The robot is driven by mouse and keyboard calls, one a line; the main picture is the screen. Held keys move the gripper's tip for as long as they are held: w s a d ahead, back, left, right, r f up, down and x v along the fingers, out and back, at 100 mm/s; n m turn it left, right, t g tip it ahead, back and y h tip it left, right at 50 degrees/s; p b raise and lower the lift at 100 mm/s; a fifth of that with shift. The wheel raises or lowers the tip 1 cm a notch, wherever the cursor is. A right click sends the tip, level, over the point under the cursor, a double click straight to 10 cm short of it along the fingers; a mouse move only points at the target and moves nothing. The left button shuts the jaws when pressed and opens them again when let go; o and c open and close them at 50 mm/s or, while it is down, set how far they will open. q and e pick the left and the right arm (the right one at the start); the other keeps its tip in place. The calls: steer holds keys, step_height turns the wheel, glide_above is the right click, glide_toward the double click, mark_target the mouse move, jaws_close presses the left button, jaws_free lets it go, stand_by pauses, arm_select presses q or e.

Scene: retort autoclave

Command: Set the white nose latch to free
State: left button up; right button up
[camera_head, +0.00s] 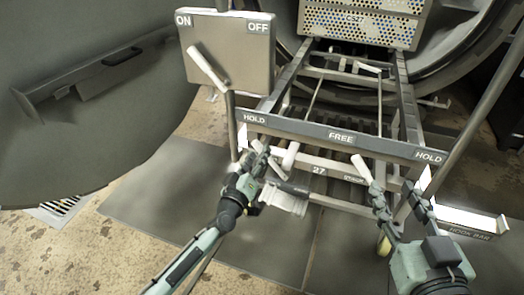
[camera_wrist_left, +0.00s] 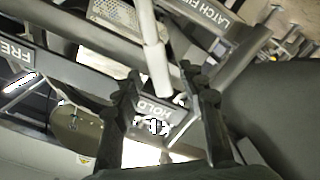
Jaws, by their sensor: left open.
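A bar (camera_head: 340,138) across the front of the cart is marked HOLD at both ends and FREE in the middle. A short white lever (camera_head: 290,156) stands below it, left of FREE; another white lever (camera_head: 361,168) stands to the right. I cannot tell which is the nose latch. My left gripper (camera_head: 264,158) is open, just left of the left lever, near the left HOLD mark. In the left wrist view, a pale rod (camera_wrist_left: 153,55) and the HOLD plate (camera_wrist_left: 160,112) show between its open fingers (camera_wrist_left: 168,85). My right gripper (camera_head: 397,195) is open near the right lever.
A grey box (camera_head: 228,60) marked ON and OFF has a white lever (camera_head: 208,68). A large round door (camera_head: 80,100) fills the left. A hook bar (camera_head: 465,222) lies right. The left front floor is clear.

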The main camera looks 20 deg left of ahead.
arm_select(q)
steer(key=shift+w, duration=1.85)
arm_select(e)
steer(key=shift+s+a+r+t+y, duration=0.1)
steer(key=shift+a+r+t+y, duration=0.25)
steer(key=shift+r, duration=0.45)
steer(key=shift+a+r+t+y, duration=0.25)
steer(key=shift+a+r+t, duration=0.1)
steer(key=shift+r, duration=0.45)
arm_select(q)
jaws_close()
steer(key=shift+d, duration=0.1)
